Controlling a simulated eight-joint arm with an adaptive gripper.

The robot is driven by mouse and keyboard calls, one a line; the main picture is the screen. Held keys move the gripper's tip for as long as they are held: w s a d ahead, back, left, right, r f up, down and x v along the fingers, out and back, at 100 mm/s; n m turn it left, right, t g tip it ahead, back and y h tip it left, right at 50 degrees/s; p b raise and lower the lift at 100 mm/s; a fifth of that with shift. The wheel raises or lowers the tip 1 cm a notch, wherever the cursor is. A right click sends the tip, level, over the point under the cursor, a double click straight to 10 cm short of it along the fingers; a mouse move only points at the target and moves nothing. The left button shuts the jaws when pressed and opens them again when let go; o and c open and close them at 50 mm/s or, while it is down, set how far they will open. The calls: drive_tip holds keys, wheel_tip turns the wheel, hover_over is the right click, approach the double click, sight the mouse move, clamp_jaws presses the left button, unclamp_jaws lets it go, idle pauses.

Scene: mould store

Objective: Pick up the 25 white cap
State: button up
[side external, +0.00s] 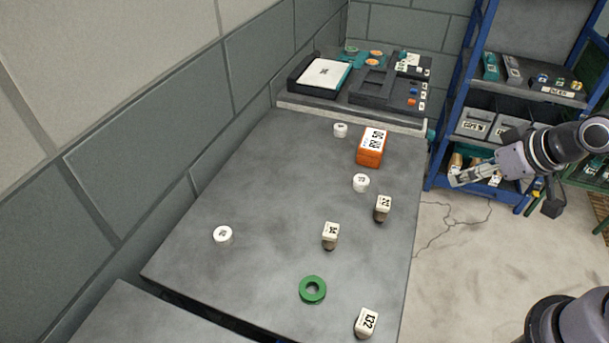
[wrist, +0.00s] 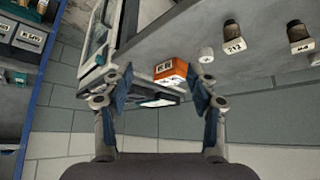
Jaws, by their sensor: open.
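Three small round white caps stand on the grey table (side external: 270,190). One cap (side external: 340,130) is near the back edge, one cap (side external: 361,183) is in front of the orange box, and one cap (side external: 223,235) is at the left. Their printed numbers are too small to read, so I cannot tell which is 25. In the wrist view one white cap (wrist: 206,55) shows beside the orange box. My gripper (side external: 466,178) is open and empty, in the air off the table's right side. Its two spread fingers (wrist: 161,88) show in the wrist view.
An orange box (side external: 370,147) stands near the back. White-topped blocks with dark bases (side external: 330,235) and a green ring (side external: 312,289) occupy the right and front. A dark organiser tray (side external: 380,88) lies behind. A blue shelf rack (side external: 470,80) stands at right. The table's left-centre is clear.

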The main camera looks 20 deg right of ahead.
drive_tip(key=m+g+h, duration=0.1)
drive_tip(key=m+g, duration=0.2)
approach(362, 179)
drive_tip(key=shift+s+x, duration=0.15)
drive_tip(key=shift+x, duration=0.8)
drive_tip(key=shift+s+x, duration=0.15)
drive_tip(key=shift+x, duration=0.75)
drive_tip(key=shift+w+x, duration=0.15)
drive_tip(key=shift+x, duration=1.2)
drive_tip(key=shift+w+x, duration=0.1)
drive_tip(key=shift+x, duration=1.25)
drive_tip(key=shift+r, duration=0.1)
drive_tip(key=shift+c, duration=0.3)
drive_tip(key=c, duration=0.8)
